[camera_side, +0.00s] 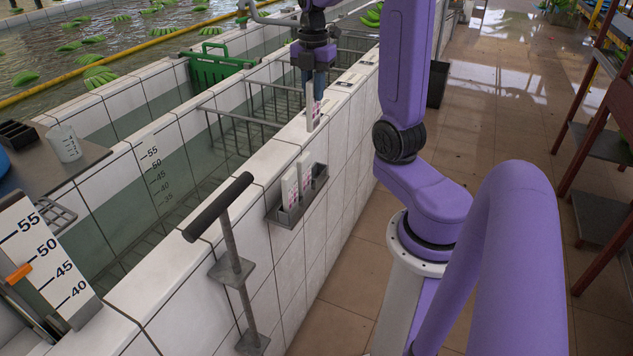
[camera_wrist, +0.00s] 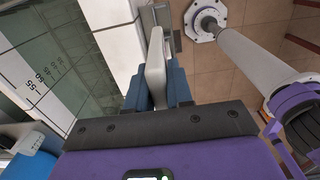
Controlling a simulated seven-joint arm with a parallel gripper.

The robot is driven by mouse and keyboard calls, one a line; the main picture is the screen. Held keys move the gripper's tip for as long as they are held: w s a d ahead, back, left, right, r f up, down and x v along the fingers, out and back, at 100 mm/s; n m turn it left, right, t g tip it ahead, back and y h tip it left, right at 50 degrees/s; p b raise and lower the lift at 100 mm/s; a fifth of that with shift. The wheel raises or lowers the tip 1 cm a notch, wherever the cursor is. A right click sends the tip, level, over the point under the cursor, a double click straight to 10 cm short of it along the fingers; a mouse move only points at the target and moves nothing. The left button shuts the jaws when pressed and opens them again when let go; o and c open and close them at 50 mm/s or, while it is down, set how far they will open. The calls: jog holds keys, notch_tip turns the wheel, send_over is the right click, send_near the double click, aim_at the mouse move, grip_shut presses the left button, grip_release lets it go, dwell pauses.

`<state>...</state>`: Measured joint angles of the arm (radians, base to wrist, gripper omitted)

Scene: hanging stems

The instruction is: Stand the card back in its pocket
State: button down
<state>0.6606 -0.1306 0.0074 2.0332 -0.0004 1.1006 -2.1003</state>
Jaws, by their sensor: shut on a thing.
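A white card (camera_side: 313,114) with pinkish marks hangs upright below my gripper (camera_side: 316,82) in the side view. My gripper is shut on its upper end. In the wrist view the card (camera_wrist: 155,57) stands edge-on between the blue fingers (camera_wrist: 157,88). A grey pocket rack (camera_side: 276,216) is fixed to the outer face of the tiled wall, and more white cards (camera_side: 291,187) stand upright in it. The held card is above and beyond this rack, apart from it. The rack's inside is mostly hidden by its front and the cards.
The white tiled wall (camera_side: 150,290) runs beside the water tanks. A T-handled post (camera_side: 232,240) stands left of the rack. Flat cards or labels (camera_side: 343,84) lie on the wall top. A green crate (camera_side: 215,66) hangs in a tank.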

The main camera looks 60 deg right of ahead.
notch_tip(320, 180, down, 17)
jog(key=shift+s, duration=0.4)
dwell(0.4)
jog(key=c, duration=1)
grip_release()
jog(key=shift+f, duration=0.1)
